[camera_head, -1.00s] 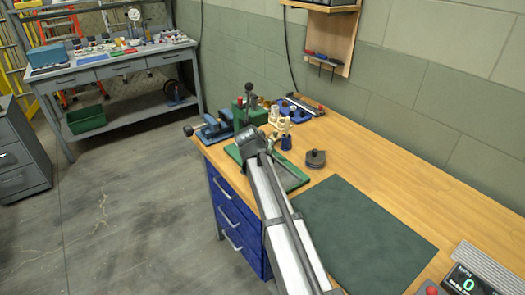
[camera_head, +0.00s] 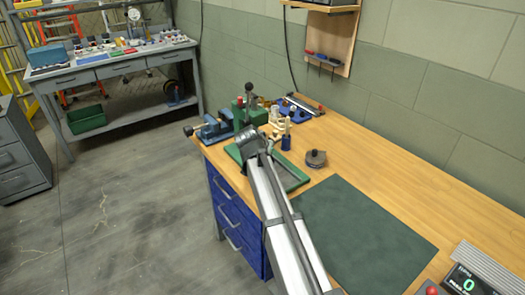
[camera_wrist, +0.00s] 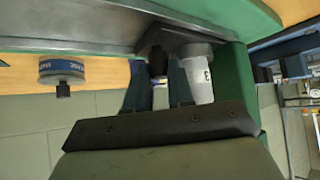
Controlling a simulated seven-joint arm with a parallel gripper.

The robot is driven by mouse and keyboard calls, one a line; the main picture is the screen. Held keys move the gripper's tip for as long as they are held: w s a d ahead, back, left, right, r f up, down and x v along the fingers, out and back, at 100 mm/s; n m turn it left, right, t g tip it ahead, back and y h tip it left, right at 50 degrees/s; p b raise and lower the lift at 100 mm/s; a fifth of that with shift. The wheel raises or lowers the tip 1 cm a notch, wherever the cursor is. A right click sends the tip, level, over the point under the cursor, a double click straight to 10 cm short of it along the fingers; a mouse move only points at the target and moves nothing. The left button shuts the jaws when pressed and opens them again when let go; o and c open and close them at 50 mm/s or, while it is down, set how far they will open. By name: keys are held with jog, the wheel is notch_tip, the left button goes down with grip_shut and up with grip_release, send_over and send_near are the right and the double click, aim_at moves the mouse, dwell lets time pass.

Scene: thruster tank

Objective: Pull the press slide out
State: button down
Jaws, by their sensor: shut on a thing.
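The green press (camera_head: 238,113) stands at the far left end of the wooden bench, with a dark lever knob on top. Its green base (camera_head: 293,178) shows beside my arm, which hides much of it. In the wrist view a flat grey metal slide (camera_wrist: 100,28) lies along the green frame (camera_wrist: 240,75). My gripper (camera_wrist: 157,66) has its two dark fingers shut on a dark knob (camera_wrist: 157,58) by the slide's grey end piece. My wrist hides the fingers in the head view.
A blue vise (camera_head: 214,130) is left of the press. A dark round weight (camera_head: 316,158) and a dark green mat (camera_head: 362,223) lie to the right on the bench. Small fittings (camera_head: 285,125) stand behind. The bench's front edge is close to my arm.

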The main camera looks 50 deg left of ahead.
jog(key=d, duration=1.2)
jog(key=shift+d, duration=0.2)
jog(key=c, duration=1.3)
grip_release()
jog(key=shift+d, duration=0.15)
jog(key=shift+o, duration=0.2)
jog(key=shift+s+r, duration=0.15)
jog(key=v, duration=1.3)
jog(key=shift+s+r, duration=0.1)
